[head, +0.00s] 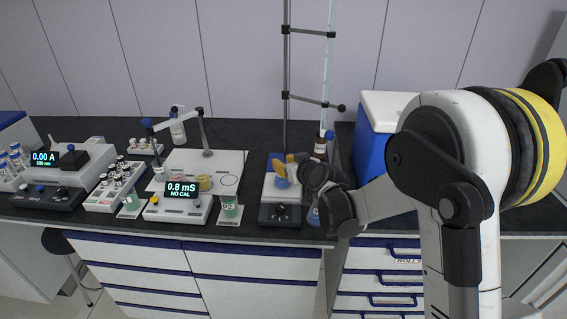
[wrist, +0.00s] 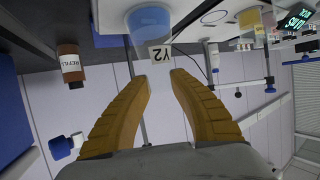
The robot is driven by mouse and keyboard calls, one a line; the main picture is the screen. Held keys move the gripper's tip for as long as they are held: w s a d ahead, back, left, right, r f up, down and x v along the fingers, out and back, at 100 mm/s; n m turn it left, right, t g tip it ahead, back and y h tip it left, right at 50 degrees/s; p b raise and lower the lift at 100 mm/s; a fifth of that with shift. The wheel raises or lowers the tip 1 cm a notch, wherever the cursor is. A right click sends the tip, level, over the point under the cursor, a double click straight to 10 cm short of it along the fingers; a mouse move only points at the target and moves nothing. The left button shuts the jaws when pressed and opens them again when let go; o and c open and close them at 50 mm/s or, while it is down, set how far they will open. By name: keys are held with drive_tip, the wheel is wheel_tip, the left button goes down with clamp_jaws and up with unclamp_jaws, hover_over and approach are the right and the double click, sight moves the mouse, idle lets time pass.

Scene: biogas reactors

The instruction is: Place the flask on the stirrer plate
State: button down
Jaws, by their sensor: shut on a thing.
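The flask (head: 281,182) with blue liquid is at the stirrer plate (head: 269,193), a white-topped dark unit with a front knob. In the wrist view the flask's blue body (wrist: 149,20) is just beyond the fingertips, with a small white label reading Y2 on it. My gripper (head: 291,158) comes in from the right with its yellow fingers above the blue body. In the wrist view my gripper (wrist: 160,73) is shut on the flask's upper part, whose clear glass is hard to make out. I cannot tell whether the flask's base touches the plate.
A stand with a tall glass tube (head: 328,70) rises behind the stirrer. A brown bottle (head: 320,146) stands close to my gripper. A blue box (head: 371,155) is to the right.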

drive_tip(key=c, duration=1.2)
unclamp_jaws()
drive_tip(key=shift+s+d+r+p, duration=0.15)
drive_tip(key=shift+s+r+p, duration=0.05)
drive_tip(key=shift+r+p, duration=0.15)
drive_tip(key=p+v, duration=0.3)
drive_tip(key=v, duration=0.8)
drive_tip(key=shift+s+d+r, duration=0.1)
drive_tip(key=shift+s+d, duration=0.05)
drive_tip(key=shift+s, duration=0.15)
drive_tip(key=s+d+r+m+g+h, duration=0.1)
drive_tip(key=s+d+m+h, duration=0.1)
drive_tip(key=s+d, duration=0.3)
drive_tip(key=s+d+r+m+g+h, duration=0.1)
drive_tip(key=s+d, duration=0.4)
drive_tip(key=s, duration=0.9)
drive_tip(key=s+d+r+m+g+h, duration=0.2)
drive_tip(key=s+d, duration=0.4)
drive_tip(key=s, duration=0.3)
drive_tip(key=shift+s+m+g+h, duration=0.3)
drive_tip(key=shift+s+g+h, duration=0.15)
drive_tip(key=shift+h, duration=0.25)
drive_tip(key=shift+w+a, duration=0.1)
